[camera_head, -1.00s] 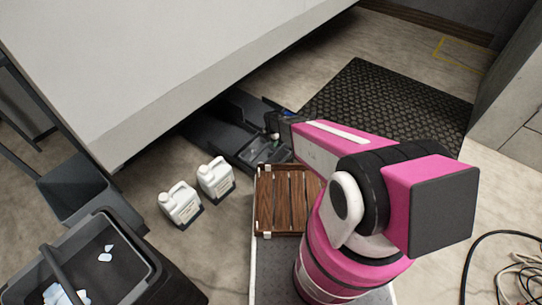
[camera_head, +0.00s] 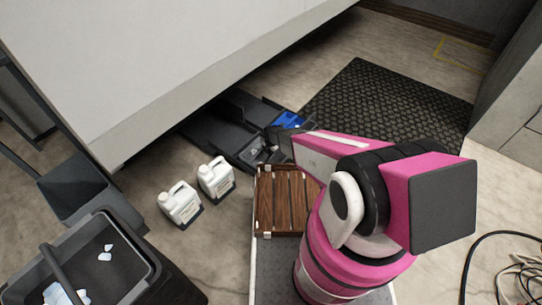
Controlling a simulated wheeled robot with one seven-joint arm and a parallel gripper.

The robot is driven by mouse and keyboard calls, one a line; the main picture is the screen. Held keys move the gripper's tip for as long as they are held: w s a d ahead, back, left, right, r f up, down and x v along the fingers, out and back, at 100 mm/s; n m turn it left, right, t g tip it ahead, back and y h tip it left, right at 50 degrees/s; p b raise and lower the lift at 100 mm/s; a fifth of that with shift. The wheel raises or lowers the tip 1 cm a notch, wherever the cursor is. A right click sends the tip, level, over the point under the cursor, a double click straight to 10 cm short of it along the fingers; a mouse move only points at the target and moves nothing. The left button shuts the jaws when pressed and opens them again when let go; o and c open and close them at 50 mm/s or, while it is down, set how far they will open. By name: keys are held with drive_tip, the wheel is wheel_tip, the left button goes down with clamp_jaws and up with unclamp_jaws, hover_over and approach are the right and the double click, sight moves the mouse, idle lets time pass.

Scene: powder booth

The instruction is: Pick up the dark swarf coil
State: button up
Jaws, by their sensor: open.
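I cannot make out the dark swarf coil; it may be too small, dark against the tray, or hidden by my arm. A low dark tray (camera_head: 212,131) with compartments lies on the floor at the edge of the big pale panel. A blue item (camera_head: 289,120) shows at its right end, partly behind my arm. My gripper (camera_head: 270,146) is small and dark at the end of my pink arm, over the tray's right part. It is open, with nothing seen between its fingers.
Two white jugs (camera_head: 216,178) stand left of a slatted wooden rack (camera_head: 285,199). A dark bin (camera_head: 128,283) with pale scraps is at lower left. A black textured mat (camera_head: 393,105) lies behind my arm. The pale panel (camera_head: 170,60) overhangs the tray. Cables (camera_head: 520,275) lie at right.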

drive_tip(key=shift+f, duration=0.55)
drive_tip(key=c, duration=0.6)
drive_tip(key=shift+r, duration=0.1)
